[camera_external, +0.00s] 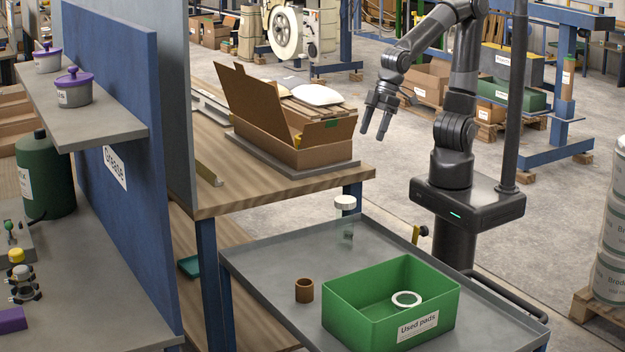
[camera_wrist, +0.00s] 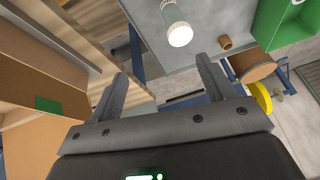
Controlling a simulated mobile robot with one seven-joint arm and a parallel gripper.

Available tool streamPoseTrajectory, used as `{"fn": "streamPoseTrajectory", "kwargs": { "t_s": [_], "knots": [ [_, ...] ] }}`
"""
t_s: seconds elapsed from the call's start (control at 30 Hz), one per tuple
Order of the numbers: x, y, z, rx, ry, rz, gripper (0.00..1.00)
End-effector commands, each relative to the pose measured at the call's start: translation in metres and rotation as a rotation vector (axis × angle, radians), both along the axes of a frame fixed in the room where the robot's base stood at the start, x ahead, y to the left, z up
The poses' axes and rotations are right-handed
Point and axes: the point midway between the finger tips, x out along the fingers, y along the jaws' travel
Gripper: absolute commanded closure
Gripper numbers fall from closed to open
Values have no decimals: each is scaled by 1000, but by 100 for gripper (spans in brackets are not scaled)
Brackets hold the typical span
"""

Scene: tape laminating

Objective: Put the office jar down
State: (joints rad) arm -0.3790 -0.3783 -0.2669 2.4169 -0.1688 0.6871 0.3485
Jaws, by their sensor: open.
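A clear jar with a white lid (camera_external: 345,202), which looks like the office jar, stands upright on the grey tray-topped cart (camera_external: 270,262), near its far edge. Its see-through body is hard to make out against the cart. The jar also shows in the wrist view, with its white lid (camera_wrist: 180,34) above and between the fingertips in the picture. My gripper (camera_external: 372,134) is open and empty, up above and apart from the jar, near the workbench's right end. In the wrist view both fingers (camera_wrist: 160,75) are spread with nothing between them.
A green "Used pads" bin (camera_external: 440,292) holding a white ring (camera_external: 407,299) and a brown cup (camera_external: 304,290) stand on the cart. An open cardboard box (camera_external: 262,132) sits on the wooden workbench (camera_external: 240,196). The cart's left part is clear.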

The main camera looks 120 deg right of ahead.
Motion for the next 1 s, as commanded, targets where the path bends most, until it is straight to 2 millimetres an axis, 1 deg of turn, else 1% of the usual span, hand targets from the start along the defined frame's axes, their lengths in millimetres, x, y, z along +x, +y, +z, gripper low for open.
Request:
{"fn": "streamPoseTrajectory", "kwargs": {
  "t_s": [0.03,0.2,0.3,0.4,0.57,1.0],
  "knots": [
    [-14,-7,12,1,-20,4,25],
    [-59,-16,39,-29,-59,54,25],
    [-79,-17,47,-54,-75,78,25],
    [-93,-17,52,-75,-85,94,25],
    [-102,-16,54,-92,-87,108,25],
    [-102,-16,54,-91,-86,109,25]
  ]
}}
